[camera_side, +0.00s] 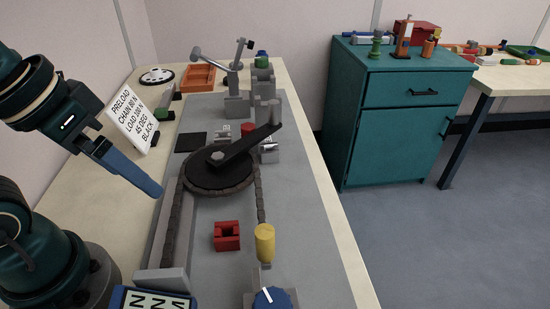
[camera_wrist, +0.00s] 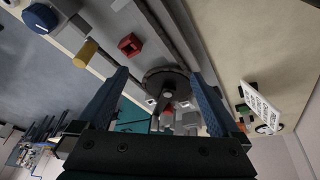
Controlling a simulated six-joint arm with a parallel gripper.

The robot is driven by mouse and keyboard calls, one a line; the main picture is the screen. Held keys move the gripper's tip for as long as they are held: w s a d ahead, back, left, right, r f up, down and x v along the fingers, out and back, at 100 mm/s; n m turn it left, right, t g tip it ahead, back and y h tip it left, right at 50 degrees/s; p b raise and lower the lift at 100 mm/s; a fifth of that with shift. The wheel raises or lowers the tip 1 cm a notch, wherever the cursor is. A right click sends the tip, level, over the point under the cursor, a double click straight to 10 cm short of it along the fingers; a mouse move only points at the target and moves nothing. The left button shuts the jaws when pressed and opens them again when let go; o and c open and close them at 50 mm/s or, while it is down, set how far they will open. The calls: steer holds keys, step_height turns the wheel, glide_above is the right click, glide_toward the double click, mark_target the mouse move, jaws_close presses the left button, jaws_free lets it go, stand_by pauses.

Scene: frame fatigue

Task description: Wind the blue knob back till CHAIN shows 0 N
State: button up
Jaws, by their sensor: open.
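The blue knob (camera_side: 272,298) with a white pointer line is at the bottom edge of the side view, partly cut off. It also shows at the top left of the wrist view (camera_wrist: 40,18). A blue-framed display (camera_side: 152,299) stands left of it; only the tops of its letters show, so the CHAIN reading is hidden. My gripper (camera_side: 155,190) is above the left part of the bench, away from the knob. In the wrist view its two blue fingers (camera_wrist: 162,95) are wide apart with nothing between them.
A chain wheel with a black crank (camera_side: 240,150) stands mid-bench. A yellow cylinder (camera_side: 265,243) stands just behind the knob, and a red block (camera_side: 227,236) lies left of it. A white preload card (camera_side: 133,121) stands at the left. A teal cabinet (camera_side: 400,115) is at the right.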

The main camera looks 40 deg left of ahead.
steer(key=shift+w+a+f+m+t, duration=0.3)
steer(key=shift+f+m, duration=0.1)
steer(key=shift+f, duration=0.15)
steer(key=shift+w+f, duration=0.1)
steer(key=shift+w, duration=0.15)
steer(key=shift+c, duration=1)
steer(key=w+d+r+m, duration=0.3)
steer(key=r+m, duration=0.2)
steer(key=m, duration=0.2)
steer(key=m+g, duration=0.6)
steer(key=m, duration=0.8)
glide_above(272, 303)
steer(key=shift+y, duration=0.3)
steer(key=f, duration=0.7)
steer(key=shift+w+f, duration=0.1)
steer(key=shift+w, duration=0.2)
steer(key=shift+s+d+f, duration=0.1)
steer(key=shift+s+f, duration=0.2)
steer(key=shift+f, duration=2.25)
